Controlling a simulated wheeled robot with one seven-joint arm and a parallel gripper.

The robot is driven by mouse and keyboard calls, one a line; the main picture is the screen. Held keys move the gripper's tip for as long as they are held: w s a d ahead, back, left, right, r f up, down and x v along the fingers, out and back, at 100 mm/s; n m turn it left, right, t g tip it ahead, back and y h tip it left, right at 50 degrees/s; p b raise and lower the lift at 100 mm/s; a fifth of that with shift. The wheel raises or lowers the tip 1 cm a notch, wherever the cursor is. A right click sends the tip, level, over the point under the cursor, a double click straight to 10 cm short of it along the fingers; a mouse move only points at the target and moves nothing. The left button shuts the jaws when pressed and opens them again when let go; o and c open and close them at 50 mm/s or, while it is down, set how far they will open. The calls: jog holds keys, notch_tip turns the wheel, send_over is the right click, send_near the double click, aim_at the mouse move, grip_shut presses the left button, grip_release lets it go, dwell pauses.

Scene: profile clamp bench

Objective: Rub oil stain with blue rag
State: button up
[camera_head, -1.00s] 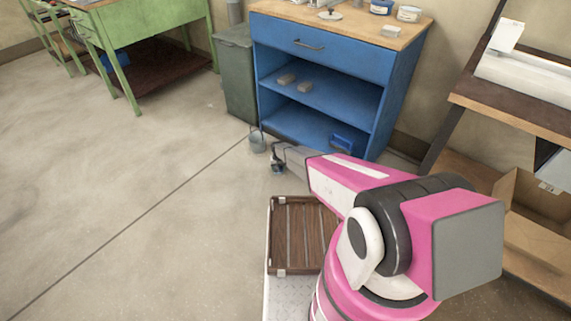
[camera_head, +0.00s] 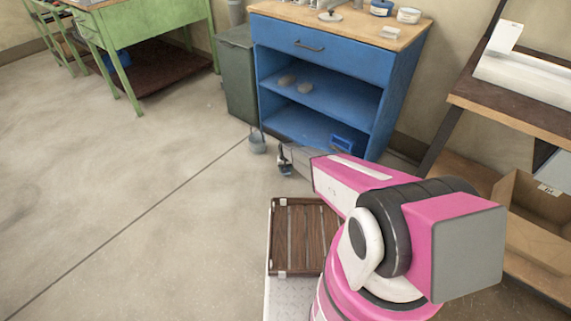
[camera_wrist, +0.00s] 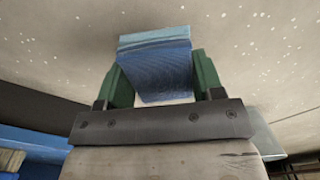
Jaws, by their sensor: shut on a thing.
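In the wrist view my gripper (camera_wrist: 158,84) has its two green fingers shut on a folded blue rag (camera_wrist: 155,68), with a lighter blue edge at its far end. In the head view my gripper (camera_head: 284,160) is small, at the end of my pink and white arm, in front of the blue cabinet. I see no clear oil stain in either view.
A blue cabinet (camera_head: 322,41) with shelves stands ahead, with a dark green bin (camera_head: 237,75) on its left. A small bucket (camera_head: 257,143) stands on the floor near my gripper. A green workbench (camera_head: 150,18) is far left, a dark-topped bench (camera_head: 515,107) right. The left floor is clear.

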jog(key=shift+r, duration=2.1)
